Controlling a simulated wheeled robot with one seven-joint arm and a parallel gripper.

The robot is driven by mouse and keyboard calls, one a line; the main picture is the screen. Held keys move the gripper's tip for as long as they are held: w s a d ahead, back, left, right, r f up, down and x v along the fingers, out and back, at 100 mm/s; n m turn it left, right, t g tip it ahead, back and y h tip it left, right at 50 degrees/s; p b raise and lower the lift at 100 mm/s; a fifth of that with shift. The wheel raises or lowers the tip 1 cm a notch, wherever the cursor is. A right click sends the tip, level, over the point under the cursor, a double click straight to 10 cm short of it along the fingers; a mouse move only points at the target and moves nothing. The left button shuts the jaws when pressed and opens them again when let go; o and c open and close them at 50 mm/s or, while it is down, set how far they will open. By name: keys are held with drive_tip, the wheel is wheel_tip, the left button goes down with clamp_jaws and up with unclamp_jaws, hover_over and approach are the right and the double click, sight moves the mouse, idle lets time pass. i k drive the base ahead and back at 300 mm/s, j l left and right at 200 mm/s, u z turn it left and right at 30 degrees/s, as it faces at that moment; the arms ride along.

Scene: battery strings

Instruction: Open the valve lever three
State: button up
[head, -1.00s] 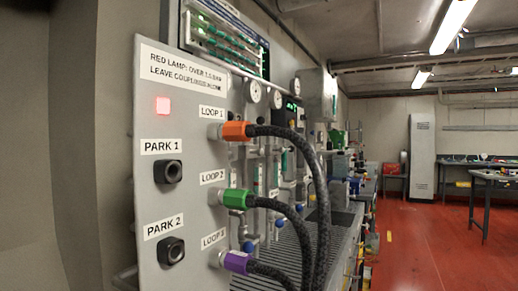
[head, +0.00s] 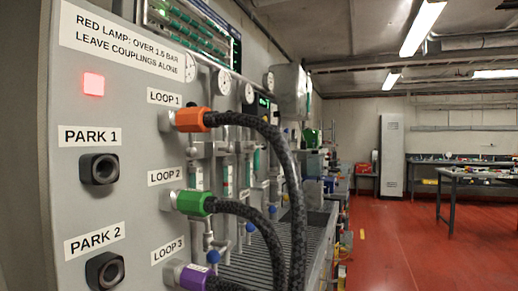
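No lever marked as three can be made out in the head view. Behind the panel are grey vertical pipes with blue round knobs, one low (head: 213,256), one further back (head: 250,227) and one beyond (head: 272,210); whether these are valve lever ends I cannot tell. The grey panel (head: 130,150) carries an orange coupling (head: 191,120) at LOOP 1, a green coupling (head: 194,203) at LOOP 2 and a purple coupling (head: 194,277) at LOOP 3, each with a dark hose. My gripper is not in view.
A red lamp (head: 94,84) is lit on the panel, below a sign about couplings. Empty black ports sit at PARK 1 (head: 99,169) and PARK 2 (head: 105,271). Round gauges (head: 224,83) line the pipes behind. The red floor (head: 400,240) at right is open, with a table (head: 470,177) further back.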

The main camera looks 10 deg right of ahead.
sight(263, 147)
drive_tip(key=i+l+u, duration=0.2)
drive_tip(key=i+l, duration=0.4)
drive_tip(key=i+l+u, duration=0.2)
drive_tip(key=i+l, duration=0.4)
drive_tip(key=l, duration=0.1)
